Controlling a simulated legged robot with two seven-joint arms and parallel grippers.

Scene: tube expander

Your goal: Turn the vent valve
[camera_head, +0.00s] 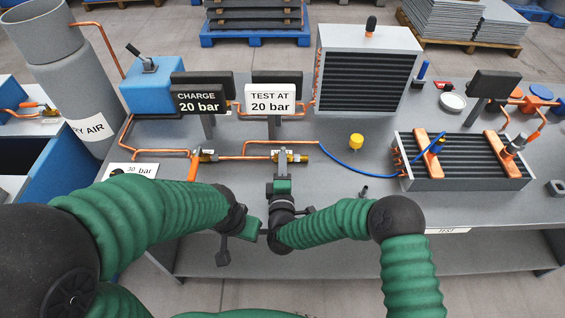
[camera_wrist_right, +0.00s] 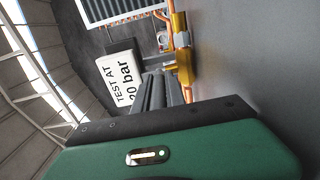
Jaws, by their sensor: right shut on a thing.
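A brass valve (camera_head: 296,157) sits on the copper line below the "TEST AT 20 bar" sign. It also shows in the right wrist view (camera_wrist_right: 180,66), at the fingertips. My right gripper (camera_head: 282,158) reaches it from the front and is shut on part of it; the fingers (camera_wrist_right: 163,88) hide the gripped part. A second brass valve (camera_head: 208,156) with an orange handle (camera_head: 193,166) is to its left, apart from both grippers. My left gripper (camera_head: 223,252) hangs near the table's front edge, left of the right wrist; its fingers are unclear. No label marks the vent valve.
A "CHARGE 20 bar" sign (camera_head: 198,99) and a "TEST AT 20 bar" sign (camera_head: 270,98) stand behind the valves. A blue hose (camera_head: 345,166) runs right to a finned coil (camera_head: 465,170). A yellow cap (camera_head: 356,141) stands on the grey table. A blue pump (camera_head: 155,88) is at left.

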